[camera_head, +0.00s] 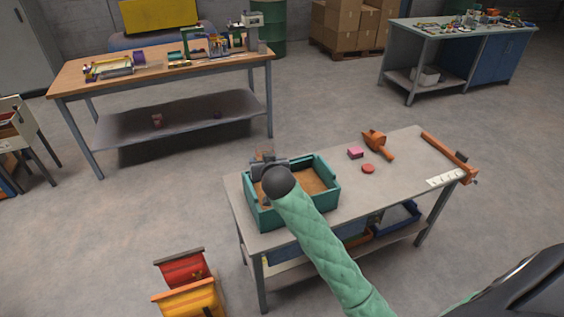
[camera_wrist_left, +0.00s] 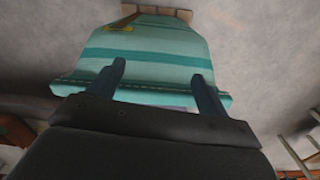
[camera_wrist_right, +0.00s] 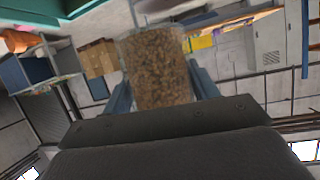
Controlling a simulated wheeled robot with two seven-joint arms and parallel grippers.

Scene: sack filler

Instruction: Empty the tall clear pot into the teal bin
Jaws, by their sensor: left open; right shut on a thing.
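The teal bin (camera_head: 262,214) stands on the left end of the grey bench, with a brown layer visible inside. My right gripper (camera_head: 264,164) is over its far left part, its hand hiding much of it. The tall clear pot (camera_wrist_right: 158,72) is between the right fingers (camera_wrist_right: 162,92) in the right wrist view, with brown grains filling most of it. The pot (camera_head: 265,155) shows only as a small brownish patch in the head view. I cannot tell its tilt. My left gripper (camera_wrist_left: 160,88) is open and empty, facing a teal banded surface; it is outside the head view.
On the bench (camera_head: 225,185) to the right lie a pink block (camera_head: 355,153), a red disc (camera_head: 368,168), an orange scoop-like tool (camera_head: 376,142) and an orange bar (camera_head: 447,155). The floor between the benches is free.

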